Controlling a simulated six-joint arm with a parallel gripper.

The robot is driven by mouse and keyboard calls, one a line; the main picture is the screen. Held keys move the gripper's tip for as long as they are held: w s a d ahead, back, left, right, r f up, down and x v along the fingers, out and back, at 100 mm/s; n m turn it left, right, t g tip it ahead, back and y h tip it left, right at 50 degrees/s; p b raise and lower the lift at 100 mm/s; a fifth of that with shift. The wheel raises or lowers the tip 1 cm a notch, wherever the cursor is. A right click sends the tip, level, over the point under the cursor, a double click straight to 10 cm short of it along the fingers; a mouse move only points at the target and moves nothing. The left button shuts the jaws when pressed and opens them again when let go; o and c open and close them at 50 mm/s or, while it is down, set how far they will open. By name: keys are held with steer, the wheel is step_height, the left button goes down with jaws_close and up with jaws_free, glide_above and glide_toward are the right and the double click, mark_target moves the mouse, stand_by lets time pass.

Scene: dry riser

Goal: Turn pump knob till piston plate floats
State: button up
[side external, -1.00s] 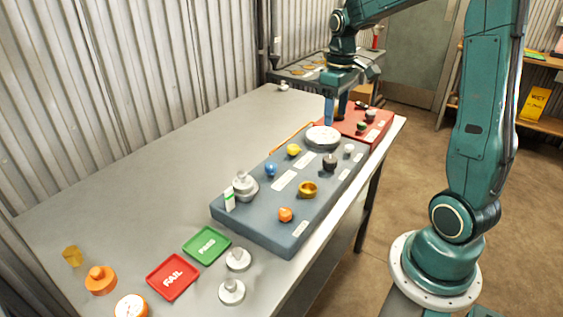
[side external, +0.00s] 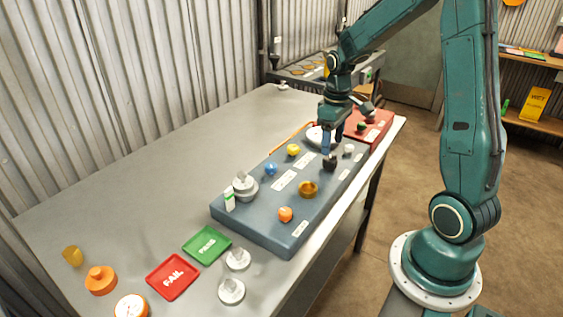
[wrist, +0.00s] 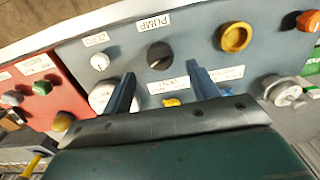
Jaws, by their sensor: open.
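The dark pump knob (side external: 330,164) stands on the blue-grey panel block (side external: 262,226); in the wrist view the knob (wrist: 160,54) sits beside a label reading PUMP. My gripper (side external: 331,147) is open and empty, just above the knob. In the wrist view my gripper (wrist: 160,74) has one finger on each side of the knob's line, with the knob a little beyond the tips; contact cannot be told. A silver stepped piece (side external: 244,186), apparently the piston plate, is at the block's left end. Whether it floats cannot be told.
A round pale dial (side external: 316,135) is partly hidden behind my gripper. Yellow (side external: 293,150), blue (side external: 271,169), brass (side external: 308,189), orange (side external: 285,214) and white (side external: 349,149) knobs stand nearby. A red panel (side external: 377,132) adjoins. Red (side external: 172,277) and green (side external: 207,245) trays lie on the table.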

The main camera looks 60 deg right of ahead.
mark_target(331, 158)
steer(key=shift+f, duration=2.75)
steer(key=c, duration=1)
